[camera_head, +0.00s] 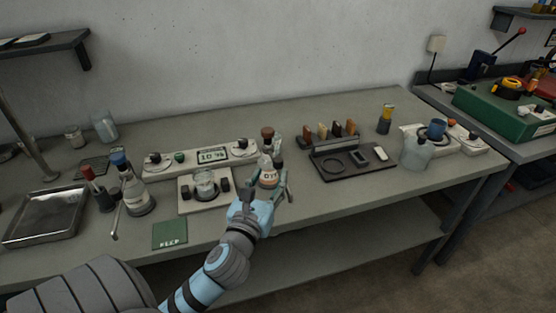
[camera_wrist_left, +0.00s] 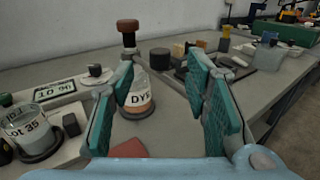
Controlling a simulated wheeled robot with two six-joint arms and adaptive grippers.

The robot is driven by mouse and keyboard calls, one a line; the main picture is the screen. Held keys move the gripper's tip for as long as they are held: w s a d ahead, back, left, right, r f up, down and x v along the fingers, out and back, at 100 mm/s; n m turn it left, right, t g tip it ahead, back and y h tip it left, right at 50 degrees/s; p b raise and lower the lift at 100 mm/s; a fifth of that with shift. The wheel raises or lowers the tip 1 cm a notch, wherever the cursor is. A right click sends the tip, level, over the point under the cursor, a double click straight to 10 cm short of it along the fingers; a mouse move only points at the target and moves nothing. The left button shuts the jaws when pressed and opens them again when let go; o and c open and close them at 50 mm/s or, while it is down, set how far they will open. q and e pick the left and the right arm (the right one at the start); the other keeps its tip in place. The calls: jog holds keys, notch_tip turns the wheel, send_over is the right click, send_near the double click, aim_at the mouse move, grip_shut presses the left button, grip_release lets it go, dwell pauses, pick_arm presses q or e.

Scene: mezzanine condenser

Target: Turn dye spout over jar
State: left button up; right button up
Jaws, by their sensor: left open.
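The dye flask (camera_head: 268,178), with a brown knob on top, stands on the bench. In the left wrist view the dye flask (camera_wrist_left: 137,96) has a "DYE" label and orange liquid. A thin grey rod, apparently its spout (camera_wrist_left: 172,83), slants from its neck to the right, away from the jar. Contact is unclear.
A display panel (camera_head: 213,155) stands behind the jar. A green card (camera_head: 170,235) lies in front. A blue-capped bottle (camera_head: 136,192) and metal tray (camera_head: 45,218) are left. A dark tray (camera_head: 352,161) with several small blocks lies right. The right front bench is clear.

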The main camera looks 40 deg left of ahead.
aim_at(276, 164)
pick_arm(q)
jog(key=x, duration=0.7)
jog(key=shift+w+a, duration=0.15)
jog(key=shift+w, duration=0.2)
jog(key=shift+c, duration=0.4)
grip_shut()
